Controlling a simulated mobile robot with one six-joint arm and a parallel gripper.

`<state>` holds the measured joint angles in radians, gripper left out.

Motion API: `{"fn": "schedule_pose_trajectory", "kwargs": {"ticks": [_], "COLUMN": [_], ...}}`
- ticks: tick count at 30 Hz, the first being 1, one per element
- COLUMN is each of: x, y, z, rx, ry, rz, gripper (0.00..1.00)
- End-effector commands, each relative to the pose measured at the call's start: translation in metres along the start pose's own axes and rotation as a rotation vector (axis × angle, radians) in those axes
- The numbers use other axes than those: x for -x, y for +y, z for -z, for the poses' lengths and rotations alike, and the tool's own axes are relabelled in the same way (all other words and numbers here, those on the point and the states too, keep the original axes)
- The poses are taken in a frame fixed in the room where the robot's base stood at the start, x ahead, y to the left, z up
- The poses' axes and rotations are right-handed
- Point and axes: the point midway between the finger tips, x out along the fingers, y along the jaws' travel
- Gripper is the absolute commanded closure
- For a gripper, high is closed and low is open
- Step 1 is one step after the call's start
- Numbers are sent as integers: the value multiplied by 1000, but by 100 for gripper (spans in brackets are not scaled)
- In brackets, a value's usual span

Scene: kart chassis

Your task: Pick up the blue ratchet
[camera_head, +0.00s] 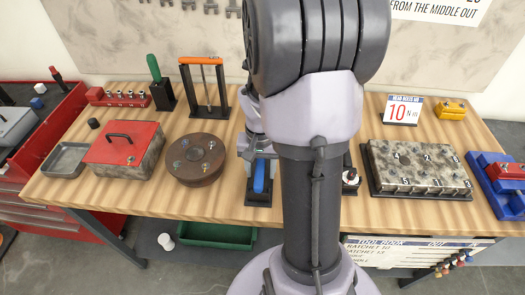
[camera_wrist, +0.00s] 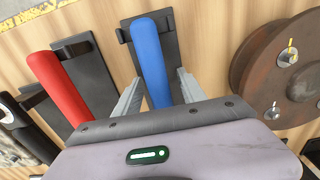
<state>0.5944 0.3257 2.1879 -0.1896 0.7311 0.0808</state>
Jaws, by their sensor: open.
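The blue ratchet's handle (camera_head: 259,176) stands out from a black holder (camera_head: 258,199) on the wooden bench, just left of my arm in the head view. In the wrist view the blue handle (camera_wrist: 149,55) lies between the two grey fingers of my gripper (camera_wrist: 160,80), on its black holder plate (camera_wrist: 172,48). My gripper is open, with one finger on each side of the handle. I cannot tell whether either finger touches it. The ratchet's lower end is hidden behind my gripper body. In the head view my gripper (camera_head: 257,148) is partly hidden by my arm.
A red-handled tool (camera_wrist: 60,85) in a similar black holder stands close beside the blue one. A round brown disc with bolts (camera_head: 195,160) lies to the left in the head view. A block with numbered bolts (camera_head: 418,167) sits at right. My arm hides the bench's middle.

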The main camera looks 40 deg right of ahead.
Motion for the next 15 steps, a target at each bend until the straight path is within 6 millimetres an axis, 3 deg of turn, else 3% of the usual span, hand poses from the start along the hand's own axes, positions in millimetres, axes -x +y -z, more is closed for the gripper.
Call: {"fn": "schedule_pose_trajectory", "kwargs": {"ticks": [1,7,14,15], "x": [-10,-7,-7,-7], "y": [0,0,0,0], "z": [0,0,0,0], "rx": [1,0,0,0], "ry": [0,2,2,2], "rz": [0,1,1,1], "gripper": [52,54,99,100]}}
